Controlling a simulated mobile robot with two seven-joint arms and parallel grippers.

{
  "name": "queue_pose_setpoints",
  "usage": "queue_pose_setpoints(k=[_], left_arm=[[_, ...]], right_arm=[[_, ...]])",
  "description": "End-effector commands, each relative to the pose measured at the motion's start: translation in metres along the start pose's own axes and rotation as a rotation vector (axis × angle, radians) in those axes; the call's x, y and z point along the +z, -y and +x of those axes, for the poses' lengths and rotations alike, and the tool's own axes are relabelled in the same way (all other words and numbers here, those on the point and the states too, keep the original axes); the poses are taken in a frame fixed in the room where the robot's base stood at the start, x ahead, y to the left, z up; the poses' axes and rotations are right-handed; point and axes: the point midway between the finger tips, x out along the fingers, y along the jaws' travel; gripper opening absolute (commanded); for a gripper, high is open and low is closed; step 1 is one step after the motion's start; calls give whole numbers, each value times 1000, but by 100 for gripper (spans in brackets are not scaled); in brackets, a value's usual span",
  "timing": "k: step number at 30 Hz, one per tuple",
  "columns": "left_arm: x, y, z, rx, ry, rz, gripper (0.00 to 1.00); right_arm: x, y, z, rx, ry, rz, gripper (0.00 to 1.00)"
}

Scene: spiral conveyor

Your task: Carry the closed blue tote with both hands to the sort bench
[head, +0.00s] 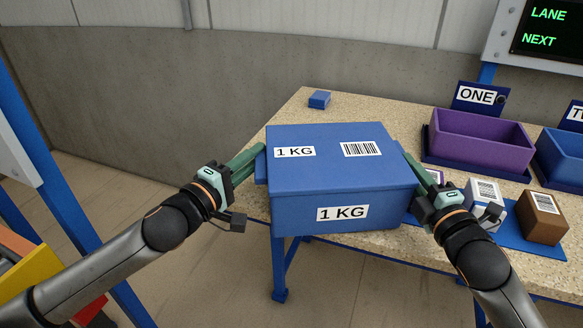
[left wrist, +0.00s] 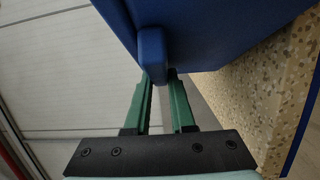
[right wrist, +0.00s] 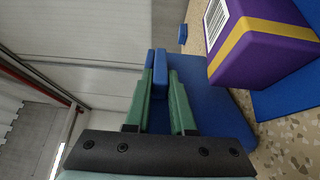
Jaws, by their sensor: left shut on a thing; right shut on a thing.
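The closed blue tote (head: 335,190) with "1 KG" labels and a barcode is in the middle of the head view, lid on and about level. It overlaps the near left part of the speckled sort bench (head: 300,104); I cannot tell whether it touches the top. My left gripper (head: 262,152) is shut on the tote's left handle, which shows between the fingers in the left wrist view (left wrist: 153,50). My right gripper (head: 408,160) is shut on the right handle, also between the fingers in the right wrist view (right wrist: 160,78).
A purple bin (head: 480,140) marked ONE and a blue bin (head: 563,155) stand on the bench at right. A brown box (head: 542,217) and a white box (head: 484,197) sit on a blue mat near my right gripper. A small blue box (head: 319,99) lies at the back left.

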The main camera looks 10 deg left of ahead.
Motion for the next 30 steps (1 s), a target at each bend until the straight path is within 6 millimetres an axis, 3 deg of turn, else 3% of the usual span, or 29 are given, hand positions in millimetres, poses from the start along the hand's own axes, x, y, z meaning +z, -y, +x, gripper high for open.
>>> queue_pose_setpoints(k=[1, 2, 10, 20, 30], left_arm=[[-2, -3, 0, 4, -4, 3, 0], [-2, 0, 0, -2, -5, 1, 23], [-1, -1, 0, 1, -2, 2, 52], [-1, 0, -3, -1, -1, 1, 52], [-2, 2, -41, -5, -4, 1, 52]], right_arm=[[2, -3, 0, 6, 3, -3, 0], [2, 0, 0, 0, 4, -2, 24], [1, -1, 0, 1, 2, -1, 52], [0, 0, 0, 0, 1, 0, 52], [0, 0, 0, 0, 0, 0, 52]])
